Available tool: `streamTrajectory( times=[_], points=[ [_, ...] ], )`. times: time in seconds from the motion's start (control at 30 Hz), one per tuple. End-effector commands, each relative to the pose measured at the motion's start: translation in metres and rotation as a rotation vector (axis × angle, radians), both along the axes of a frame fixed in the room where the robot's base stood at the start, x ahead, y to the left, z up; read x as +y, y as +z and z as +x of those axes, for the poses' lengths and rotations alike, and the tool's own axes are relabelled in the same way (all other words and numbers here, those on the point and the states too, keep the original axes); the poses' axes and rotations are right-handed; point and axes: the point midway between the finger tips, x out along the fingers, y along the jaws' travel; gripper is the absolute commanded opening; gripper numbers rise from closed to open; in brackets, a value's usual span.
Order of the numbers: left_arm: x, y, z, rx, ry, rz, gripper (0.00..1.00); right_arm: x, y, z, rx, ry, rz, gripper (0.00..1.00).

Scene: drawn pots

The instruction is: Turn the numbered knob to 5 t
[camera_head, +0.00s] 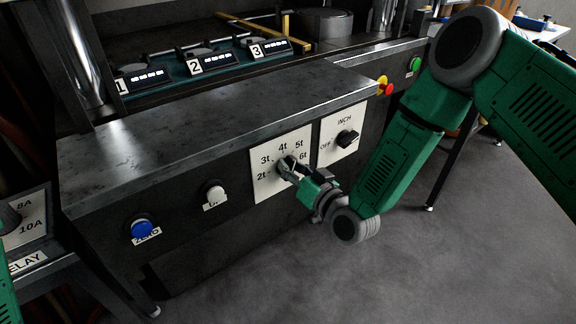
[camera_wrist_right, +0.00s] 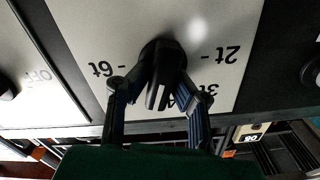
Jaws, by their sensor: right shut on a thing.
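The numbered knob (camera_wrist_right: 160,58) is black and sits on a white plate (camera_head: 262,188) on the front of a dark machine. The plate reads 2t, 3t, 4t, 5t and 6t in an arc around it. My right gripper (camera_head: 289,170) is at the knob, its fingers on either side, and hides much of it in the head view. In the wrist view, upside down, the right gripper (camera_wrist_right: 160,98) is shut on the knob; its ridged grip lies between the fingertips. One finger partly covers the 3t and 4t marks. My left gripper is out of view.
An INCH/OFF switch (camera_head: 347,138) is close on the right of the plate. A white button (camera_head: 214,193) and a blue ZERO button (camera_head: 143,229) are to the left. A red and yellow button (camera_head: 384,86) is at the right corner. The floor in front is clear.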

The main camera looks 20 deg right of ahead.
Motion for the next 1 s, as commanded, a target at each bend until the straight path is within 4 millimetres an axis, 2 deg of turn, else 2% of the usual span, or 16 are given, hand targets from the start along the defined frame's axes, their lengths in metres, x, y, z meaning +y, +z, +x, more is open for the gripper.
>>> streamTrajectory(
  times=[0.5, 1.0],
  points=[
    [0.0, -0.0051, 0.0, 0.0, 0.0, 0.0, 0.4, -0.0046, -0.0083, -0.0019, 0.138, -0.002, 0.336, 0.0],
    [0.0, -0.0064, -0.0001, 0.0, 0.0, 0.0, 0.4, -0.0049, -0.0098, -0.0026, 0.17, -0.001, 0.414, 0.0]
  ],
)
